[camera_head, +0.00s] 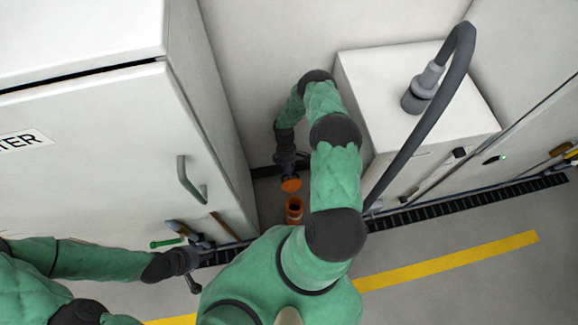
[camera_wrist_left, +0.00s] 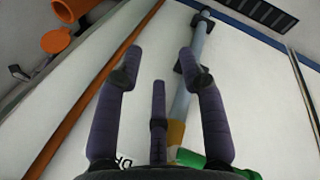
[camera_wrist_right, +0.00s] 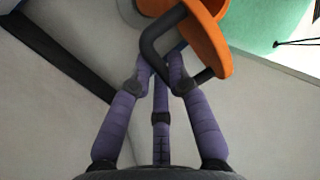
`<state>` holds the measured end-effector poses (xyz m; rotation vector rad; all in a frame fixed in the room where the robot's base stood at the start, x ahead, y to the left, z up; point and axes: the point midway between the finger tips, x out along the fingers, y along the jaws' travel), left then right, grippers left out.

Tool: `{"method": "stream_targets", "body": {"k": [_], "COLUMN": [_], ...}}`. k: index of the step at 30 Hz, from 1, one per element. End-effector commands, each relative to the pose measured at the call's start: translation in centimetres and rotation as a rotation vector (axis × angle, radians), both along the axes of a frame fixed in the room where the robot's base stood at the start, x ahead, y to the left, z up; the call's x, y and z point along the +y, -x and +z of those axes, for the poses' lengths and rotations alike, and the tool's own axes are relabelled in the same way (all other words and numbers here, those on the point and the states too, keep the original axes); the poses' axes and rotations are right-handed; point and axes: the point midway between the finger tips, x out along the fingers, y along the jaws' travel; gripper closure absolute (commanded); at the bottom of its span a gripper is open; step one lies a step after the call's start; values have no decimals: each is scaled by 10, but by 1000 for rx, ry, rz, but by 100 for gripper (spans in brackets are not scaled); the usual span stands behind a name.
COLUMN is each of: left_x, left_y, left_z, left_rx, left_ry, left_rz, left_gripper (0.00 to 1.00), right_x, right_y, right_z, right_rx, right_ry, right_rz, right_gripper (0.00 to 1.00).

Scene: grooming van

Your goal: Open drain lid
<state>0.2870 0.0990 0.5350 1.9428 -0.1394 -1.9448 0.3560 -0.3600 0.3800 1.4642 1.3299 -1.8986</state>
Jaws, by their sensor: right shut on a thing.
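The orange drain lid (camera_head: 291,185) stands raised and tilted off the orange drain pipe (camera_head: 294,216), whose dark mouth shows below it in the head view. In the right wrist view the lid (camera_wrist_right: 208,42) has a dark bent handle (camera_wrist_right: 152,42). My right gripper (camera_head: 290,168) has its fingers shut on that handle, also seen in the right wrist view (camera_wrist_right: 160,65). Whether the lid still joins the pipe is not clear. My left gripper (camera_head: 200,265) is low by the cabinet; its fingers are spread and empty in the left wrist view (camera_wrist_left: 163,55).
A white cabinet (camera_head: 90,150) with a grey handle stands left. A white box (camera_head: 400,75) with a grey hose (camera_head: 440,100) stands right of my right arm. Long tools, one with a green end (camera_head: 165,242), are near my left gripper. A dark floor grate (camera_head: 450,200) runs right.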

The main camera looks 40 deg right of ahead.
Motion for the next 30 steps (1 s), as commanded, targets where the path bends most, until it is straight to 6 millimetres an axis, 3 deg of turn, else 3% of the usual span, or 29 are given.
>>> {"method": "stream_targets", "body": {"k": [1, 11, 12, 14, 15, 25, 30], "left_x": [0, 0, 0, 0, 0, 0, 0], "left_y": [0, 0, 0, 0, 0, 0, 0], "left_z": [-1, -1, -1, -1, -1, 0, 0], "left_rx": [0, 0, 0, 0, 0, 0, 0], "left_ry": [0, 0, 0, 0, 0, 0, 0], "left_rz": [0, 0, 0, 0, 0, 0, 0], "left_gripper": [60, 60, 60, 60, 60, 60, 60], "right_x": [9, 9, 8, 8, 8, 4, 3], "right_y": [13, 13, 13, 13, 12, 6, 5], "right_z": [-6, -5, -5, -5, -5, -1, 12], "right_rx": [25, 26, 27, 26, 24, 12, 10], "right_ry": [-18, -18, -17, -18, -16, -9, -7], "right_rz": [8, 8, 9, 8, 7, 4, 4], "right_gripper": [100, 100, 76, 59, 57, 57, 57]}}
